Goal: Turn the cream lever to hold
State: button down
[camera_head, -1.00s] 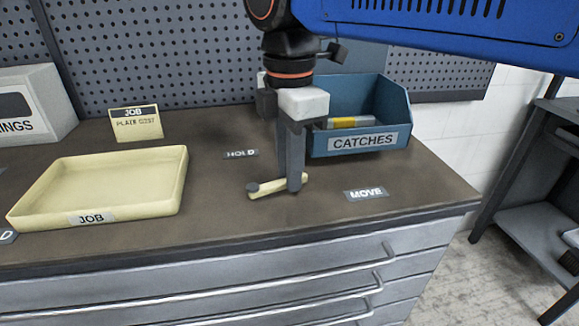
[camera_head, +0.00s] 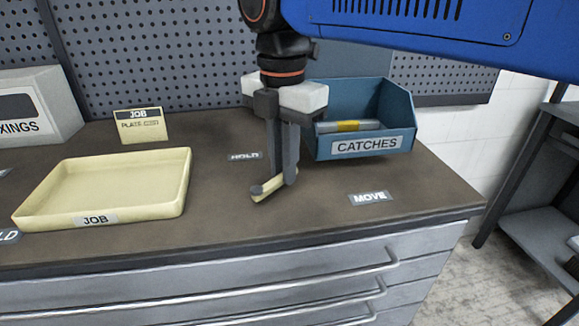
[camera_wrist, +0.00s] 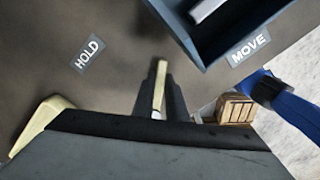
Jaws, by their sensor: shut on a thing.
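The cream lever (camera_head: 264,196) lies low over the brown bench top, with a dark grey round piece near its front end. It slants back and to the right from there, and its far part is between my fingers. My gripper (camera_head: 280,182) points down and is shut on the lever. In the wrist view the lever (camera_wrist: 159,88) runs between the two dark fingers. The HOLD label (camera_head: 245,156) is behind and left of the lever. The MOVE label (camera_head: 370,198) is to its right. My fingers hide part of the lever.
The blue CATCHES bin (camera_head: 366,147), with something grey and yellow inside, stands close behind and right of my gripper. A cream JOB tray (camera_head: 103,217) is at left. A JOB card (camera_head: 141,125) stands behind it. Bare bench lies between tray and lever.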

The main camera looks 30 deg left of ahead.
jog(key=a+n, duration=0.1)
jog(key=n, duration=0.1)
jog(key=a+n, duration=0.1)
jog(key=n, duration=0.1)
jog(key=shift+a+n, duration=0.3)
jog(key=shift+a, duration=0.05)
jog(key=n, duration=0.1)
jog(key=a+n, duration=0.1)
jog(key=shift+s+a+n, duration=0.15)
jog(key=shift+s+n, duration=0.15)
jog(key=shift+s+a+n, duration=0.25)
jog(key=shift+a+n, duration=0.1)
jog(key=shift+n, duration=0.4)
jog(key=shift+s+a+n, duration=0.25)
jog(key=shift+a+n, duration=0.05)
jog(key=shift+n, duration=0.45)
jog(key=c, duration=1.8)
grip_release()
jog(key=shift+o, duration=0.2)
jog(key=shift+r, duration=0.1)
notch_tip(320, 180, up, 17)
